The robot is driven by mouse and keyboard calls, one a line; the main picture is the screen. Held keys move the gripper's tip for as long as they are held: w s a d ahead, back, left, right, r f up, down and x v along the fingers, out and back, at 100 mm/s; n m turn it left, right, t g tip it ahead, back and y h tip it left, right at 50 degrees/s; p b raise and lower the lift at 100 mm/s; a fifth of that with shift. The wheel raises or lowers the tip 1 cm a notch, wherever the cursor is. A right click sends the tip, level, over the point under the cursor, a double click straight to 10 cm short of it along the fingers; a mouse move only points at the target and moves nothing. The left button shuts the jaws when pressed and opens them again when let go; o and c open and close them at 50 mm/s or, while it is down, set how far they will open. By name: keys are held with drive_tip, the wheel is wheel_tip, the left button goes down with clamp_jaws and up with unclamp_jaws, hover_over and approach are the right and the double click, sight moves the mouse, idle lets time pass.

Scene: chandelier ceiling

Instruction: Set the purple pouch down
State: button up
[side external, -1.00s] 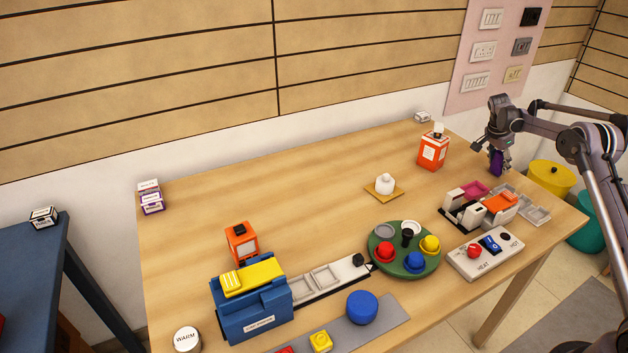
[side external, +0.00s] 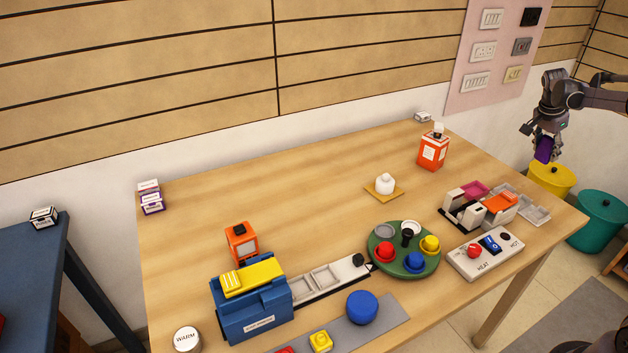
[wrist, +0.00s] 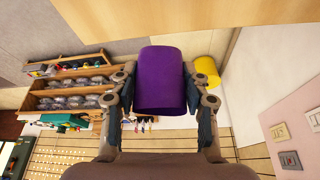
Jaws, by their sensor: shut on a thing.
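The purple pouch (side external: 543,150) is held in my gripper (side external: 546,140) in the air, past the far right edge of the wooden table (side external: 320,190). In the side view it hangs in front of or above the yellow bin (side external: 552,181); the exact height gap is hard to tell. In the wrist view the pouch (wrist: 162,85) fills the space between the two fingers of my gripper (wrist: 161,90), which press on its left and right sides. The pouch's far side is hidden.
A teal bin (side external: 598,222) stands on the floor to the right of the yellow one. An orange bottle (side external: 433,152), a tray group (side external: 497,205) and a switch panel (side external: 486,254) sit on the table's right side. The table's back middle is clear.

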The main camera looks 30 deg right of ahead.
drive_tip(key=w+a+n+t, duration=0.1)
drive_tip(key=w+a+n, duration=0.1)
drive_tip(key=w+a, duration=0.55)
drive_tip(key=w+a+n+t, duration=0.1)
drive_tip(key=w+a+n, duration=0.25)
drive_tip(key=a, duration=0.75)
drive_tip(key=w+a+n+t, duration=0.1)
drive_tip(key=w+a+n, duration=0.1)
drive_tip(key=w+a, duration=0.6)
drive_tip(key=w+a+n+t+y, duration=0.15)
drive_tip(key=a+n, duration=0.25)
drive_tip(key=a, duration=1.4)
drive_tip(key=shift+m+g, duration=0.25)
drive_tip(key=w+a+f, duration=0.2)
drive_tip(key=a, duration=0.1)
drive_tip(key=w+a+f, duration=0.1)
drive_tip(key=a+f, duration=0.1)
drive_tip(key=a, duration=0.1)
drive_tip(key=w+a+f, duration=0.2)
drive_tip(key=a, duration=0.2)
drive_tip(key=shift+w, duration=0.3)
drive_tip(key=shift+w+a+f, duration=0.15)
drive_tip(key=shift+a+f, duration=0.15)
drive_tip(key=shift+a, duration=0.1)
drive_tip(key=shift+f, duration=1.95)
drive_tip(key=shift+f, duration=0.2)
drive_tip(key=o, duration=1.1)
